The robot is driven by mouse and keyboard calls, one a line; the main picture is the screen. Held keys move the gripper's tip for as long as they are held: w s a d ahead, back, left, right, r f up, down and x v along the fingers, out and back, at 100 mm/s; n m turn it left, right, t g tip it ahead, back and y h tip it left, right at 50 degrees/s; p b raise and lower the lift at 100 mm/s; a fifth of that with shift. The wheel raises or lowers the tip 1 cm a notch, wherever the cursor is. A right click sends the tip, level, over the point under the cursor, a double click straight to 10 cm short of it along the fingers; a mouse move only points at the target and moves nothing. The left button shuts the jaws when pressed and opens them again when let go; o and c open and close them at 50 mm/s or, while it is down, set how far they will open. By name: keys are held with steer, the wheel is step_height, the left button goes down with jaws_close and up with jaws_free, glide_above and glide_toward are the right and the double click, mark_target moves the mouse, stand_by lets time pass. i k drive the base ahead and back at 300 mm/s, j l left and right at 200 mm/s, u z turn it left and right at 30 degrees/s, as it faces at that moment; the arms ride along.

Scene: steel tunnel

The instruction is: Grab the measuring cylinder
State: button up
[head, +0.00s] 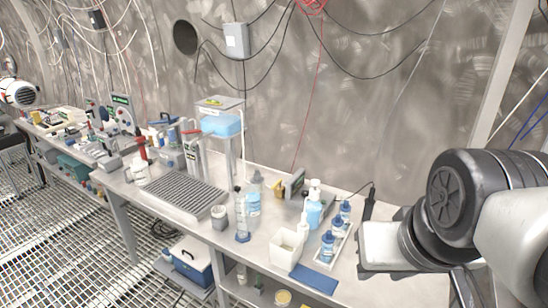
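A clear, slim upright vessel with a blue base (241,222), which looks like the measuring cylinder, stands near the front edge of the steel bench. A clear bottle with pale blue contents (254,198) stands just behind it. My arm fills the right side of the head view, well to the right of the cylinder. I cannot make out my gripper's fingers; dark parts of the arm run off the bottom edge. Nothing blocks the view of the cylinder's front.
A grey cup (219,217) stands left of the cylinder, a ribbed tray (178,193) farther left. To the right are a white open container (286,250), a blue mat (314,279), a wash bottle (314,208) and a tray of blue-capped bottles (328,247). A blue-white cooler (190,262) sits below.

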mark_target(242, 235)
steer(key=i+j+z, duration=0.1)
steer(key=j, duration=0.3)
steer(key=i+j+z, duration=0.1)
steer(key=i+j, duration=0.15)
steer(key=j, duration=0.15)
steer(key=i+j, duration=0.15)
steer(key=j, duration=0.25)
steer(key=i+j+z, duration=0.15)
steer(key=j, duration=0.25)
steer(key=i+j+z, duration=0.1)
steer(key=j, duration=0.3)
steer(key=i+j+z, duration=0.1)
steer(key=j, duration=0.35)
